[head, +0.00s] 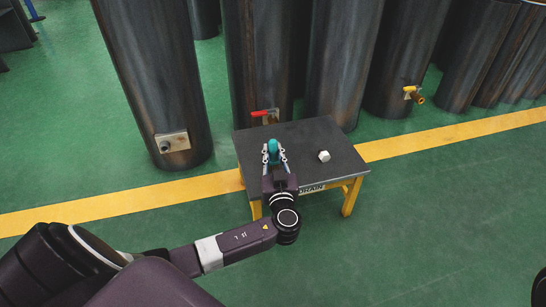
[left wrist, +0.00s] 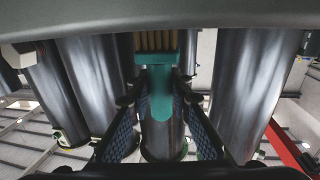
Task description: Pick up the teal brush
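The teal brush (head: 273,147) is on the dark top of a small table (head: 310,137), near its left side. In the left wrist view the brush (left wrist: 160,95) shows a teal handle and tan bristles. My left gripper (head: 274,156) is at the brush, with one finger on each side of it. In the left wrist view the handle lies between the two finger pads (left wrist: 162,112), with narrow gaps showing, so the gripper looks open around it. My right gripper is not in view.
A white many-sided piece (head: 323,156) sits on the table right of the brush. A red-handled valve (head: 264,113) is behind the table. Large dark cylinders (head: 341,60) stand close behind. Green floor with a yellow stripe (head: 440,138) is open to the right.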

